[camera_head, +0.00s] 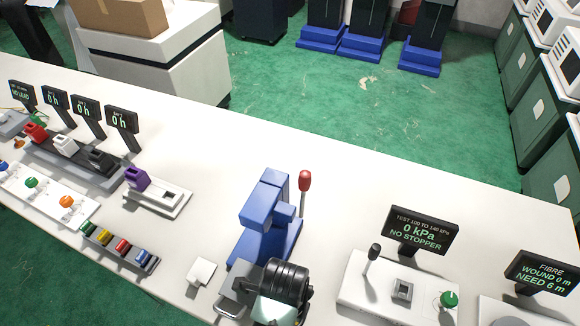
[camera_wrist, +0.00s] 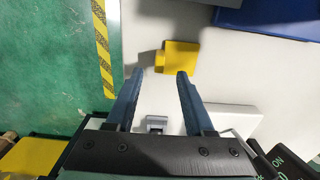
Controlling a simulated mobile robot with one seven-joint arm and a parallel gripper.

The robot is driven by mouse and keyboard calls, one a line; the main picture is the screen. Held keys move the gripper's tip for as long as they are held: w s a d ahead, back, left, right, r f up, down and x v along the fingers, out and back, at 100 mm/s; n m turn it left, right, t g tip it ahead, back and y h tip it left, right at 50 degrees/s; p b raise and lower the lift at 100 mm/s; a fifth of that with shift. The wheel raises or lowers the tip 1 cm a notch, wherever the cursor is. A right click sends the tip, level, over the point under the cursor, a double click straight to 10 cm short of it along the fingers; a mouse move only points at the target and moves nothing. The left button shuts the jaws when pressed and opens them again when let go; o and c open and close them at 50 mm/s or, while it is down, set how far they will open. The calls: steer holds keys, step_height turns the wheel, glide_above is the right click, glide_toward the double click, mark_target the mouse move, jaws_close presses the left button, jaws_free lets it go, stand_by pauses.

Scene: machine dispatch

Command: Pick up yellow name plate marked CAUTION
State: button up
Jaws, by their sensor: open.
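A small yellow plate-like piece (camera_wrist: 181,56) lies on the white table in the wrist view, just beyond my fingertips and nearer the right one. No CAUTION lettering can be read on it. My gripper (camera_wrist: 160,74) is open, with its two dark blue fingers apart and nothing between their tips. I cannot make out the yellow piece in the head view, where my dark wrist (camera_head: 286,282) covers part of the front of the table.
A blue press (camera_head: 265,217) with a red-knobbed lever stands on the table. A test station with a display (camera_head: 420,231) is to its right. A white square piece (camera_head: 201,273) lies left of my wrist. Hazard tape (camera_wrist: 103,45) marks the green floor.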

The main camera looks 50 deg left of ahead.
steer(key=shift+f+p, duration=0.3)
steer(key=shift+f, duration=2.5)
jaws_close()
